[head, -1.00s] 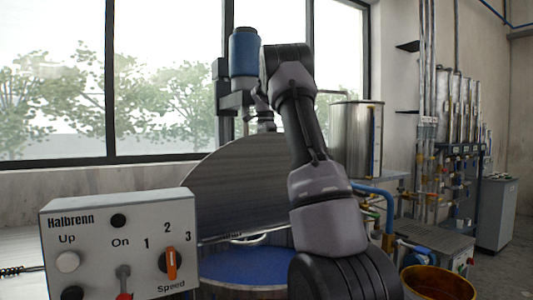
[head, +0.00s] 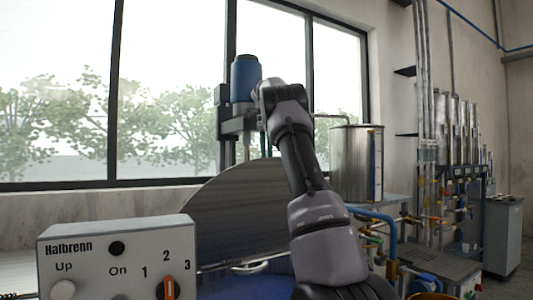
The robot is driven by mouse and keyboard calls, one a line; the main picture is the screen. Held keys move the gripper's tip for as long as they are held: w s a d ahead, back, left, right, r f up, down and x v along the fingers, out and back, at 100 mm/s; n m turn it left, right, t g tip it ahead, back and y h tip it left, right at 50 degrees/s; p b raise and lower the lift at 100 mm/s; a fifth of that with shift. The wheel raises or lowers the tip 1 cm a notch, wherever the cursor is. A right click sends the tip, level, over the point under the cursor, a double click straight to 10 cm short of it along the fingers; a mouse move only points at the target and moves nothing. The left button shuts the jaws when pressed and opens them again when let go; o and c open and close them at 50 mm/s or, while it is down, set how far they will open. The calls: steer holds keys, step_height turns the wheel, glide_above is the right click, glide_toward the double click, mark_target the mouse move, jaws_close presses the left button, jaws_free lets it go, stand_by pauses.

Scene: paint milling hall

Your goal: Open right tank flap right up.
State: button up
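The right tank flap (head: 235,215) is a large dark grey half-disc. It stands steeply raised at the centre of the head view, its lower edge by the tank opening, with a pale curved handle (head: 262,268) near that edge. Blue paint (head: 240,289) shows below it at the bottom of the frame. My arm rises in front of the flap's right part and bends at the top beside the blue mixer motor (head: 245,78). My gripper is not visible; the arm's end is hidden beyond the bend or behind the flap, so contact with the flap cannot be seen.
A grey Halbrenn control box (head: 80,262) with knobs stands at the front left. A steel cylinder (head: 356,165) and a blue pipe (head: 385,225) are right of my arm. Pipes and a grey cabinet (head: 503,235) stand farther right. Windows line the back.

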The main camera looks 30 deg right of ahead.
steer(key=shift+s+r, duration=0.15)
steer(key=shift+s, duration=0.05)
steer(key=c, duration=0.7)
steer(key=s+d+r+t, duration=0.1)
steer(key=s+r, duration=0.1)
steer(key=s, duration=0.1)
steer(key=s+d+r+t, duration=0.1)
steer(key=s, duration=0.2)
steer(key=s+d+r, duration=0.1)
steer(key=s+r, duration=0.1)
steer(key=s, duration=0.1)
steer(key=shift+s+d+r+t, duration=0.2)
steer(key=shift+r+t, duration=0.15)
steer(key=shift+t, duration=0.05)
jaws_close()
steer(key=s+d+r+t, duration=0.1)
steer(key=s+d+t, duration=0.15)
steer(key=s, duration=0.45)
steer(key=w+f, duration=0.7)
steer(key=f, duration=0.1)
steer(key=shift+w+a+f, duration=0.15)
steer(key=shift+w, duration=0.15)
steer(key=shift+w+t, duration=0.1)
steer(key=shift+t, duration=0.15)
